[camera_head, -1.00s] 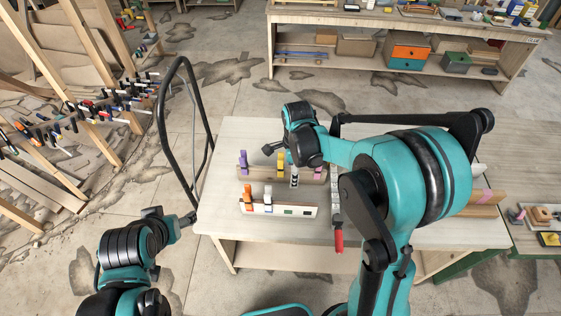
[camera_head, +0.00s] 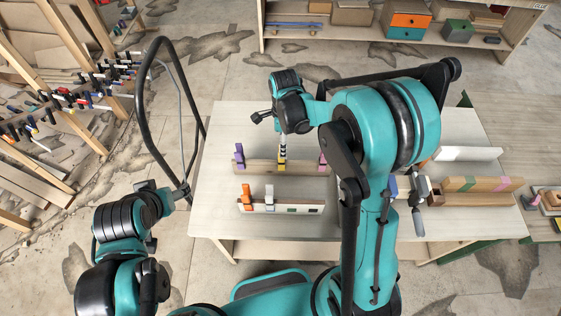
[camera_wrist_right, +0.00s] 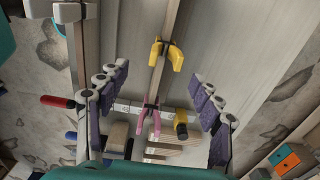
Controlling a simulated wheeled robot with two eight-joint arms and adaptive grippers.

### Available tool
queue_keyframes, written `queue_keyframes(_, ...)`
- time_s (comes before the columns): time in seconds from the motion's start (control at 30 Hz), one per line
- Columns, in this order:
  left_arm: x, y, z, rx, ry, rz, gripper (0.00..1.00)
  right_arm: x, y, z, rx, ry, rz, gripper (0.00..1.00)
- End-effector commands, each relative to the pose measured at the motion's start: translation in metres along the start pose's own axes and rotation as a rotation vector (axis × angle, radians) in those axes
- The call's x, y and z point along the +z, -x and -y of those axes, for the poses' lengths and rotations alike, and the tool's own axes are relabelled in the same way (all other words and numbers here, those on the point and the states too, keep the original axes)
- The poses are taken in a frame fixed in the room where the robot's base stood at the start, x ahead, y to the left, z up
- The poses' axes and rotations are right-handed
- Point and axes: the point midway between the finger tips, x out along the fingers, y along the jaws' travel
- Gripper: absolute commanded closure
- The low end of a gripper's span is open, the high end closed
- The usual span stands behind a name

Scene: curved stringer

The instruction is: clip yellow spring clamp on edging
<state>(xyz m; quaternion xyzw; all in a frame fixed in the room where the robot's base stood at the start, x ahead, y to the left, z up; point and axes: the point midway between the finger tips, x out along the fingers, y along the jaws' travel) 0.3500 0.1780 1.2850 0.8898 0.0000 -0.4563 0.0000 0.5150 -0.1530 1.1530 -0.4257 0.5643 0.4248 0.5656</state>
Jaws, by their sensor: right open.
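The yellow spring clamp (camera_head: 282,163) stands on the back wooden strip (camera_head: 258,166) in the head view, between purple and pink clamps. In the right wrist view the yellow clamp (camera_wrist_right: 166,52) straddles the strip, beyond the fingertips. My right gripper (camera_wrist_right: 160,82) is open and empty, its purple-padded fingers spread on both sides of the strip. The front board with the pale edging (camera_head: 300,209) carries an orange clamp (camera_head: 247,196) and a white clamp (camera_head: 269,196). My left gripper (camera_head: 178,193) is off the table's left side, too small to read.
A pink clamp (camera_wrist_right: 148,122) is on the strip near my right gripper. A purple clamp (camera_head: 239,155) is at the strip's left end. Bars and blocks (camera_head: 475,184) lie at the table's right. A black-framed stand (camera_head: 143,110) is left of the table (camera_head: 215,222).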

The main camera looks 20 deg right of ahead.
Motion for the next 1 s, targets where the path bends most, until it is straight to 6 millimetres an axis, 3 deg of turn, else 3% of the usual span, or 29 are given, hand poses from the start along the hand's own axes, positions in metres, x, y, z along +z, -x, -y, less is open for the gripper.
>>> queue_keyframes(0.1, 0.012, -0.017, 0.000, 0.000, 0.000, 0.000, 0.37, 0.000, -0.020, 0.000, 0.000, 0.000, 0.000, 0.34)
queue_keyframes(0.3, 0.021, -0.030, 0.000, 0.000, 0.000, 0.000, 0.37, 0.000, -0.037, 0.000, 0.000, 0.000, 0.000, 0.34)
queue_keyframes(0.47, 0.021, -0.030, 0.000, 0.000, 0.000, 0.000, 0.37, 0.000, -0.048, 0.001, 0.000, 0.000, 0.000, 0.34)
queue_keyframes(1.0, 0.022, -0.031, 0.000, 0.000, 0.000, 0.000, 0.37, 0.002, -0.113, 0.004, 0.000, 0.000, 0.000, 0.34)
